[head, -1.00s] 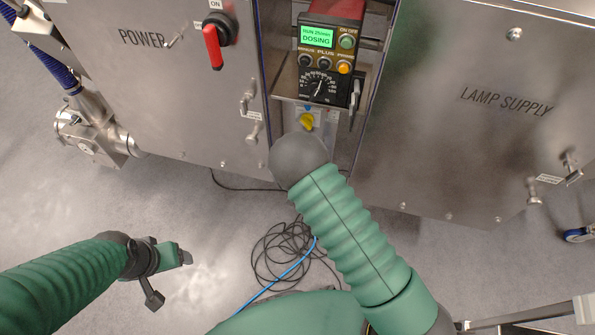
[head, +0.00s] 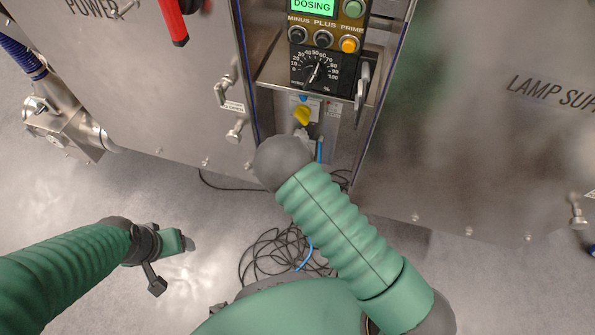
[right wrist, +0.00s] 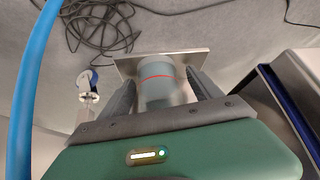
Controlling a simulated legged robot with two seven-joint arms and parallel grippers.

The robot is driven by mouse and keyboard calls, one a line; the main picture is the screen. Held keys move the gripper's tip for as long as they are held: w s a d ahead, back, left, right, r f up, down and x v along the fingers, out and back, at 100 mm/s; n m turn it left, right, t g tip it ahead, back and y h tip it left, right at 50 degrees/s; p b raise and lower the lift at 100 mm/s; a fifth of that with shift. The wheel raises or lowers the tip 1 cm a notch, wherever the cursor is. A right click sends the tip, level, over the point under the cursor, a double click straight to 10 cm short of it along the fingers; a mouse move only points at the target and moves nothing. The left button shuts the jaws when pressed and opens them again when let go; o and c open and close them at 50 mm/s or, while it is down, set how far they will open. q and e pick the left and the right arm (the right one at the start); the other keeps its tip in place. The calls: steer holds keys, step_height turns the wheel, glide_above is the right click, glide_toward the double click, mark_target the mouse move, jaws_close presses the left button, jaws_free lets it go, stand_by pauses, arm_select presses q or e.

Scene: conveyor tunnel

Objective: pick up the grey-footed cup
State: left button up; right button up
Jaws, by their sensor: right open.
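In the right wrist view, a pale grey-green cup-like round thing (right wrist: 158,92) with a thin red line stands between the fingers of my right gripper (right wrist: 160,78). Its lower part is blurred, and I cannot make out a grey foot clearly. The fingers lie on either side of it, open. A flat grey metal plate (right wrist: 203,59) shows just beyond it. In the head view the cup and right fingers are hidden behind my right arm. My left gripper (head: 188,243) is low at the left, over bare floor and away from the machine; its jaws are too small to read.
Steel cabinets (head: 455,130) flank a narrow bay with a dosing control box (head: 325,45) and a yellow knob (head: 302,115). Black cable coils (head: 275,262) lie on the floor below. A blue hose (right wrist: 27,85) crosses the right wrist view's left side.

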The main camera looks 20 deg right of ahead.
steer(key=shift+w+d, duration=0.1)
steer(key=shift+d, duration=0.2)
steer(key=shift+d+r, duration=0.1)
steer(key=shift+r, duration=0.05)
steer(key=shift+a+r, duration=0.1)
steer(key=shift+a, duration=0.35)
steer(key=c, duration=0.7)
steer(key=shift+c, duration=1.2)
steer(key=shift+d, duration=0.25)
steer(key=c, duration=0.5)
arm_select(q)
steer(key=shift+d+r, duration=0.15)
steer(key=shift+d, duration=0.2)
arm_select(e)
steer(key=shift+o, duration=0.2)
arm_select(q)
steer(key=shift+a, duration=0.1)
arm_select(e)
steer(key=shift+a, duration=0.1)
arm_select(q)
steer(key=shift+a, duration=0.1)
